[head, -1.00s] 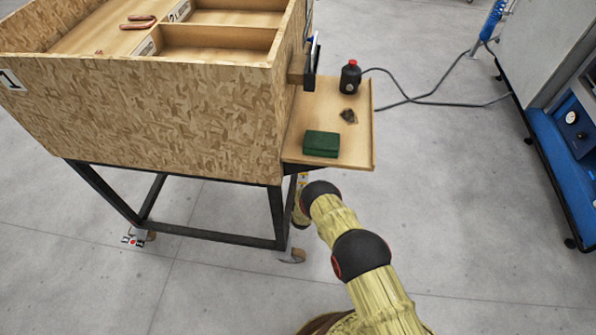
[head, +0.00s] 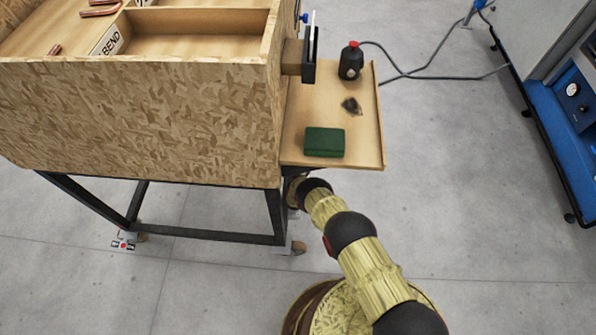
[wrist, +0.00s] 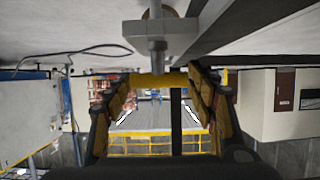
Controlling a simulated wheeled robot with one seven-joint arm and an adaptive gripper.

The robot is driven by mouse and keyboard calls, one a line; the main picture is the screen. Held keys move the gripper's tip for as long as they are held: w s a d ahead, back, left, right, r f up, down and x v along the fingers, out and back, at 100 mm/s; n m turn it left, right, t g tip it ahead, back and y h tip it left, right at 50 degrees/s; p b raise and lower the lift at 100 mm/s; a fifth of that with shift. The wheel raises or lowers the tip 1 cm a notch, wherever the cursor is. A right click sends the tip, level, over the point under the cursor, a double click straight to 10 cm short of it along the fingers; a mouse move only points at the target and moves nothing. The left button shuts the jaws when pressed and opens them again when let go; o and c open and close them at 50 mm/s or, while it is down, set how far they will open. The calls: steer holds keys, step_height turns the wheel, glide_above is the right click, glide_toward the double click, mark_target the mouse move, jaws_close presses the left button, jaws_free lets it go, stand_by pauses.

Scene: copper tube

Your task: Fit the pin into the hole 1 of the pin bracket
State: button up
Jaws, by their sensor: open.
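I cannot make out the pin or the pin bracket with its hole 1 in either view. My gripper (wrist: 158,82) shows in the wrist view with its two fingers wide apart and nothing between them. In the head view my arm reaches up to the bench's lower right corner, and the gripper is hidden there, by the shelf and bench frame.
A chipboard bench (head: 140,120) with trays on a dark frame (head: 200,236) fills the left. Its side shelf (head: 365,145) holds a green box (head: 324,142), a black bottle (head: 350,62) and a small dark lump (head: 352,106). A caster (wrist: 160,30) is close above my gripper in the wrist view.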

steer(key=shift+b+x, duration=0.35)
steer(key=shift+x, duration=0.7)
steer(key=shift+c, duration=1.1)
steer(key=c, duration=1)
